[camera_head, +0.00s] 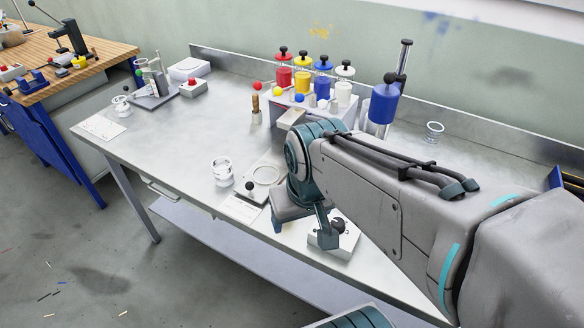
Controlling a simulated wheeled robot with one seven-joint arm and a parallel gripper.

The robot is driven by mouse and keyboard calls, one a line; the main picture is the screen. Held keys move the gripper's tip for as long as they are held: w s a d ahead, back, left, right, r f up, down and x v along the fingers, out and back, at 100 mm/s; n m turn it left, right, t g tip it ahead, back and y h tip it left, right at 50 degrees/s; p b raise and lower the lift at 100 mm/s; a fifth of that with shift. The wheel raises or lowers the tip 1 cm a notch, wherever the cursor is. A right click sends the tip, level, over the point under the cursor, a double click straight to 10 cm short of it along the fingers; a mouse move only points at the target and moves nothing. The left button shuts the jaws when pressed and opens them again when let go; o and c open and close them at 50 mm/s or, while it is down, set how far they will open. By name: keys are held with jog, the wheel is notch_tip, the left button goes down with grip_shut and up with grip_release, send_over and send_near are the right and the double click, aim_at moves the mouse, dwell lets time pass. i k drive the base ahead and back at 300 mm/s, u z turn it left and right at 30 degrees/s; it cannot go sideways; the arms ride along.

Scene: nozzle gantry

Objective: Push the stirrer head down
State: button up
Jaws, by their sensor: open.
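The stirrer head (384,104) looks like the blue block at the back of the bench, beside an upright metal column (404,62). A black ball knob (390,77) sits at its top. A clear vessel (377,128) shows partly beneath it; my arm hides the lower part and base. My gripper (325,239) is open, pointing down near the bench's front edge, in front of and to the left of the stirrer and well apart from it. One finger shows clearly. It overlaps a white box (345,243) with a black knob; I cannot tell whether they touch.
A rack (308,119) with red, yellow, blue and white dispensers stands left of the stirrer. A glass beaker (222,171) and a ring on a plate (265,174) lie left of my gripper. Another glass (434,132) stands right. The left-middle bench top (185,130) is clear.

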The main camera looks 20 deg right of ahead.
aim_at(383, 104)
jog(key=u, duration=1.3)
jog(key=k, duration=0.55)
jog(key=z, duration=0.5)
